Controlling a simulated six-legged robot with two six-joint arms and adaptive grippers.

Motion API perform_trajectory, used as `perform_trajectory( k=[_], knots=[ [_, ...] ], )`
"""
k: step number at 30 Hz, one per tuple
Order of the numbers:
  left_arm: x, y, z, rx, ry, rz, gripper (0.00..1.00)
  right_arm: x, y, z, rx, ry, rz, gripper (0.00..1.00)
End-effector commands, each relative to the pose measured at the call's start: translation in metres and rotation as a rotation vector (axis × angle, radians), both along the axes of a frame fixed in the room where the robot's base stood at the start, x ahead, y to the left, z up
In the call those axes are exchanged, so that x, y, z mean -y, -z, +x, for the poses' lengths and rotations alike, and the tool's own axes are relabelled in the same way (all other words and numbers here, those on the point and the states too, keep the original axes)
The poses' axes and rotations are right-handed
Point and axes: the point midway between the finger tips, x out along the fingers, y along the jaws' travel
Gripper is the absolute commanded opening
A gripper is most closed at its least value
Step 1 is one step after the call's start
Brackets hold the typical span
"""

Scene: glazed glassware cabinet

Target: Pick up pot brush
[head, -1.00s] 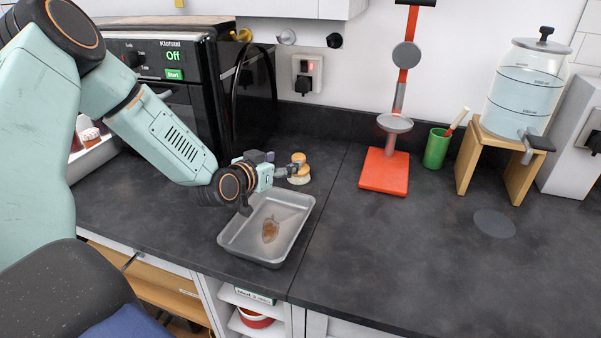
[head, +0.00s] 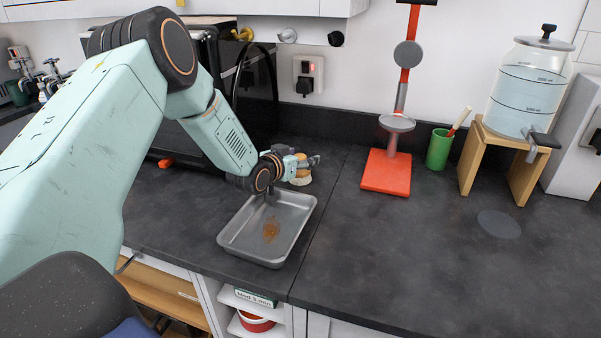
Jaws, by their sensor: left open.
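The pot brush (head: 301,179) is small, with a round wooden top and pale bristles. It stands upright on the dark worktop, just behind the metal tray. My left gripper (head: 303,162) reaches in from the left and is open. Its fingers overlap the upper part of the brush in the head view and partly hide it. I cannot tell whether they touch it. My right gripper is not in view.
A grey metal tray (head: 233,241) with a brown stain lies under my left wrist. A black oven (head: 262,88) stands behind my arm. A red-based stand (head: 386,174), a green cup (head: 439,150) and a wooden stand (head: 468,160) with a water dispenser (head: 525,92) are to the right.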

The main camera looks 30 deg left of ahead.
Motion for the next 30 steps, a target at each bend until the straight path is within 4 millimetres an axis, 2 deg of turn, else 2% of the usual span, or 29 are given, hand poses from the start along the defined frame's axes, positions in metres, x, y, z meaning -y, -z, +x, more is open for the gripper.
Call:
perform_trajectory(
  k=[6,27,30],
  knots=[
    [-0.0001,-0.0002,0.0001,0.0,0.0,-0.001,0.61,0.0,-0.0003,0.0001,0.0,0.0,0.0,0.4],
    [-0.0001,0.0002,-0.0005,-0.001,0.0,-0.001,0.03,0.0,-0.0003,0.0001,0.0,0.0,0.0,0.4],
    [-0.0001,-0.0003,-0.0002,0.0,0.0,0.0,0.03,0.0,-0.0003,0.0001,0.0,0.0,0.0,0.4]
  ],
)
